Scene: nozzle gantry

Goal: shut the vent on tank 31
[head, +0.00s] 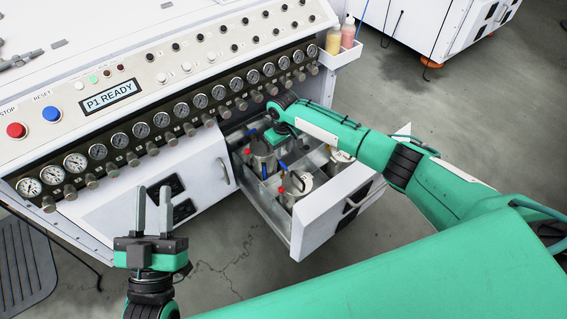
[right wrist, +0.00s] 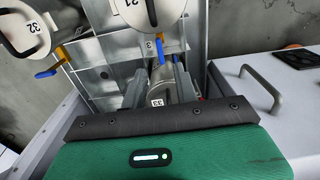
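An open drawer (head: 318,226) holds silver tanks with dark handles, blue levers and red knobs. In the right wrist view a lid at the top edge, apparently marked 31 (right wrist: 148,10), is partly cut off. A blue lever (right wrist: 160,52) with a yellow part lies just below it. My right gripper (right wrist: 161,78) points down into the drawer with fingers apart, around or beside the tank marked 33 (right wrist: 157,102); contact is unclear. In the head view its fingertips are hidden. My left gripper (head: 153,205) is open and empty, fingers up, left of the drawer.
Tank 32 (right wrist: 24,35) is at the upper left of the right wrist view, with a blue lever (right wrist: 46,73) beside it. The console (head: 150,120) with gauges and knobs stands behind the drawer. A bottle shelf (head: 340,52) hangs at its right end.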

